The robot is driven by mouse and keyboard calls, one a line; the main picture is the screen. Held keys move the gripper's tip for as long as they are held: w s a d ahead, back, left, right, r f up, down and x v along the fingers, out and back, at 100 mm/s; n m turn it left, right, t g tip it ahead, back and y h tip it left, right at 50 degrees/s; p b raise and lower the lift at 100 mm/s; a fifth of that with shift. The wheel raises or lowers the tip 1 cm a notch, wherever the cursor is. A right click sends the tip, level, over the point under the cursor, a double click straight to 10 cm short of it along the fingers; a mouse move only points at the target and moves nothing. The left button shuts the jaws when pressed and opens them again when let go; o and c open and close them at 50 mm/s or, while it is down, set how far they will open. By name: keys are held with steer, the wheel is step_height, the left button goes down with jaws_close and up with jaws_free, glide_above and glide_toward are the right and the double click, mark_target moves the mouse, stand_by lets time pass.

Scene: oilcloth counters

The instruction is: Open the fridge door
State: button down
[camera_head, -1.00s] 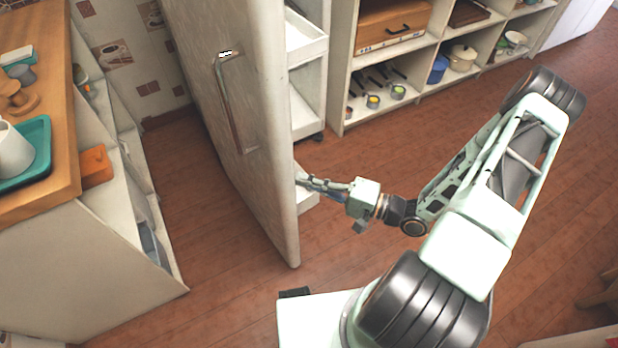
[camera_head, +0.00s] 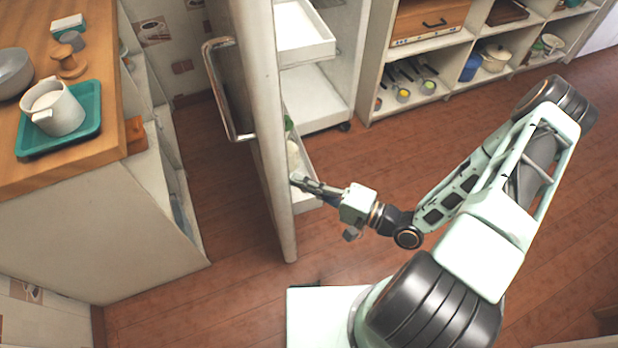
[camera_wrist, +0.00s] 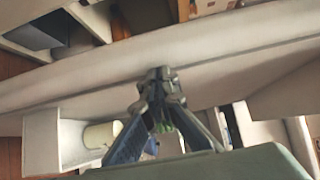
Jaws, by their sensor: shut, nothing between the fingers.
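The fridge door (camera_head: 262,110) stands wide open in the head view, seen nearly edge-on. Its metal handle (camera_head: 221,95) is on the left face, away from my gripper. My gripper (camera_head: 295,181) is shut and empty at the inner side of the door, by its free edge and a lower door bin (camera_head: 305,170). In the wrist view my gripper (camera_wrist: 160,80) has its fingertips together against or very close to the pale door (camera_wrist: 225,50); I cannot tell whether they touch. The fridge interior shows white shelves (camera_head: 318,98) behind the door.
A wooden-topped counter (camera_head: 75,175) with a teal tray (camera_head: 88,136) and a white mug (camera_head: 55,107) stands left of the door. Open shelving (camera_head: 430,95) with pots runs along the back right. Bare wooden floor (camera_head: 190,290) lies between the door and the counter.

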steer(key=shift+s+a, duration=0.35)
steer(key=shift+a, duration=0.5)
steer(key=shift+d, duration=0.1)
